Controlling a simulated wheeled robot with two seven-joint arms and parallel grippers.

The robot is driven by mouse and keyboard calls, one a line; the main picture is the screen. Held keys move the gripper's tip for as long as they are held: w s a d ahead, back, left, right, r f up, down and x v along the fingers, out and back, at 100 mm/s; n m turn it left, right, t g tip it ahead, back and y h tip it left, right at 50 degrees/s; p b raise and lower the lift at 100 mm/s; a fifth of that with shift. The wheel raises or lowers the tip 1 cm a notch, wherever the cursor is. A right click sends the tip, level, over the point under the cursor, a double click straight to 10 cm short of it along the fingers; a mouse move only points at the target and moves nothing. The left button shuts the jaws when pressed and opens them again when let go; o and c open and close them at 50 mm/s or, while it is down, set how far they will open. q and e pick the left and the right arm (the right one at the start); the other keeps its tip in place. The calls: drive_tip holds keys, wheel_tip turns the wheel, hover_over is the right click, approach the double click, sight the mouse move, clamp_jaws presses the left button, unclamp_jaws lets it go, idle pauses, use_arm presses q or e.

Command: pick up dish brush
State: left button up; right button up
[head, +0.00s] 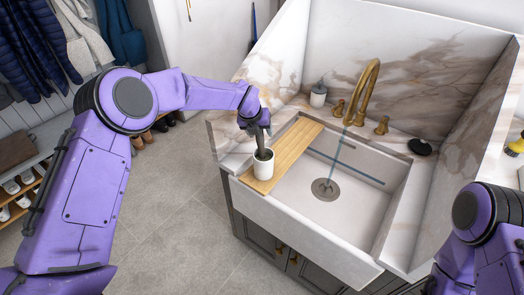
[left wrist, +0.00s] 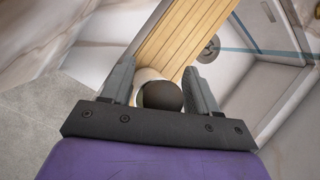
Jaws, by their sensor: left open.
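A white cup (head: 264,168) stands on the wooden board at the sink's left side. Something dark shows in its mouth; I take it for the dish brush, but its shape is mostly hidden. My left gripper (head: 263,143) points down right over the cup. In the left wrist view a dark rounded end (left wrist: 162,96) lies between the two fingers of the open left gripper (left wrist: 160,85), with the white cup rim (left wrist: 150,74) behind it. I cannot tell whether the fingers touch it. Of my right arm, only links show at lower right; its gripper is out of view.
The wooden board (head: 296,140) spans the left of the white sink (head: 345,205). A brass faucet (head: 368,85) and a soap bottle (head: 318,95) stand behind. A black round item (head: 420,147) and a yellow-and-black item (head: 516,146) lie at the right.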

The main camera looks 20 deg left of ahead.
use_arm(q)
drive_tip(key=shift+s, duration=0.1)
clamp_jaws()
drive_tip(key=shift+r, duration=0.1)
